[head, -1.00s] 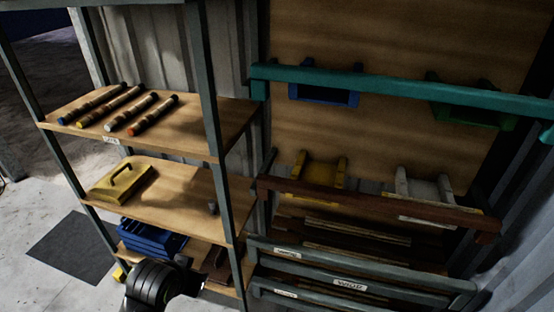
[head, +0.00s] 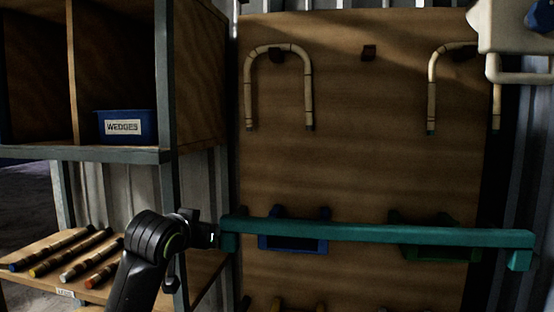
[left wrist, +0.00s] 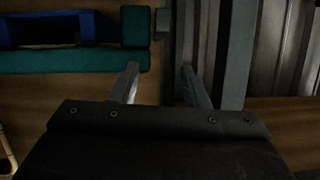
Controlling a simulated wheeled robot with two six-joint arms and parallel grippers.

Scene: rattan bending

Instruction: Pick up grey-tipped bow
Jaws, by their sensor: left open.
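Two pale bent bows hang on the wooden board in the head view. The left bow (head: 279,49) is an upside-down U with small greyish tips at both lower ends. My left arm comes up at the lower left of the head view, below and left of the left bow. In the left wrist view my left gripper (left wrist: 158,68) is open, with nothing between its fingers. My right gripper is not in view.
A teal rail (head: 370,234) crosses in front of the board, with a blue holder (head: 293,244) and a green holder behind it. A shelf at left holds a blue WEDGES bin (head: 127,127) and several colour-tipped sticks (head: 78,255). A pale machine (head: 512,28) juts in at top right.

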